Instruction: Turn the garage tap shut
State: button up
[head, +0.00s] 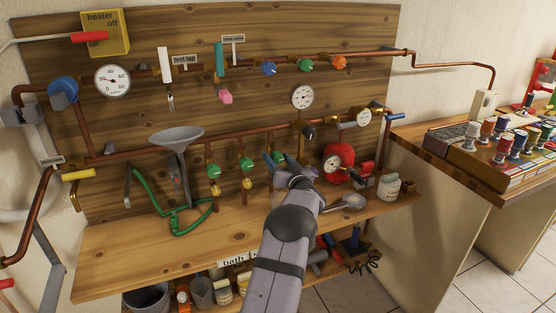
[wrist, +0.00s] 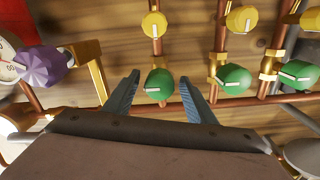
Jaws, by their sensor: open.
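A row of green knobs sits on vertical copper branches of the pipe board. The knob by my gripper is the rightmost of the row in the head view (head: 278,157) and shows in the wrist view (wrist: 158,83), with a white pointer mark toward the left. My gripper (head: 279,164) is open, its blue fingers on either side of this knob in the wrist view (wrist: 159,80); contact cannot be told. Two more green knobs stand beside it, the near one (wrist: 235,78) and the farther one (wrist: 298,75). No legible label marks the garage tap.
Yellow knobs (wrist: 154,25) sit on the same branches. A purple knob (wrist: 45,67) and a gold bracket (wrist: 84,70) are left in the wrist view. The shelf front (head: 130,255) is clear.

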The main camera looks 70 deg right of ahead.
jog(key=c, duration=1.1)
jog(key=shift+o, duration=0.3)
jog(key=shift+f+n+b, duration=0.1)
jog(key=shift+n+b, duration=0.25)
jog(key=shift+n, duration=0.05)
jog(key=n+b, duration=0.2)
jog(key=shift+n, duration=0.4)
jog(key=n+b, duration=0.3)
jog(key=n, duration=0.2)
jog(key=shift+f+b, duration=0.1)
jog(key=shift+b, duration=0.2)
jog(key=n+b, duration=0.3)
jog(key=n, duration=0.2)
jog(key=shift+n+b, duration=0.35)
jog(key=shift+n, duration=0.05)
jog(key=shift+n+b, duration=1.05)
jog(key=shift+n, duration=0.65)
